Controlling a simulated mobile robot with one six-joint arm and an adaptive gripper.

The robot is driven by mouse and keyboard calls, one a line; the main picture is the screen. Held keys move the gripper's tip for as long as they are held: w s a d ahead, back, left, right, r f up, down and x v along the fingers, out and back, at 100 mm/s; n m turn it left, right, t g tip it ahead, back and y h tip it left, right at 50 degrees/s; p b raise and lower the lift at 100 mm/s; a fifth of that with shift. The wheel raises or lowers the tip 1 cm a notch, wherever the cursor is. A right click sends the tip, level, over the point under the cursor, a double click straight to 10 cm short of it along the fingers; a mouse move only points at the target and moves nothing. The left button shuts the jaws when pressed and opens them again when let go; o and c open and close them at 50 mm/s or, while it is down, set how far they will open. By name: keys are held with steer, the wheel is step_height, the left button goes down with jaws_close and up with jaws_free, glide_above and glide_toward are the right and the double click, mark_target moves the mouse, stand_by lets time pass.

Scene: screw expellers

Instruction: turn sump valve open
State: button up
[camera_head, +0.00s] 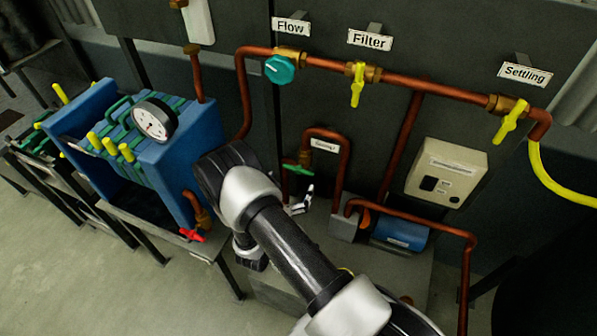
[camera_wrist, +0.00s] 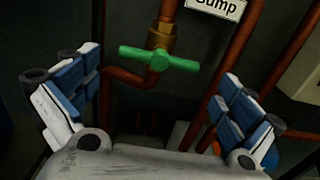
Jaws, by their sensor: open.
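The sump valve has a green bar handle (camera_wrist: 159,60) on a brass body (camera_wrist: 161,35) in a copper pipe. The handle lies crosswise to the vertical pipe. It also shows as a small green bar (camera_head: 297,168) in the head view, left of its white label (camera_head: 325,144). My gripper (camera_wrist: 155,85) is open and empty, with one blue-padded finger on each side of the view. The handle appears between and beyond the fingers, and I see no contact. In the head view my gripper (camera_head: 303,201) is just below the handle, partly hidden by my arm.
A copper pipe (camera_wrist: 230,80) runs close beside the right finger. Flow, Filter and Settling valves line the upper pipe.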

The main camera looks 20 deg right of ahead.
mark_target(298, 171)
steer(key=b+x, duration=0.1)
steer(key=x, duration=0.5)
steer(key=shift+w+d, duration=0.2)
steer(key=shift+d, duration=0.05)
steer(key=c, duration=0.8)
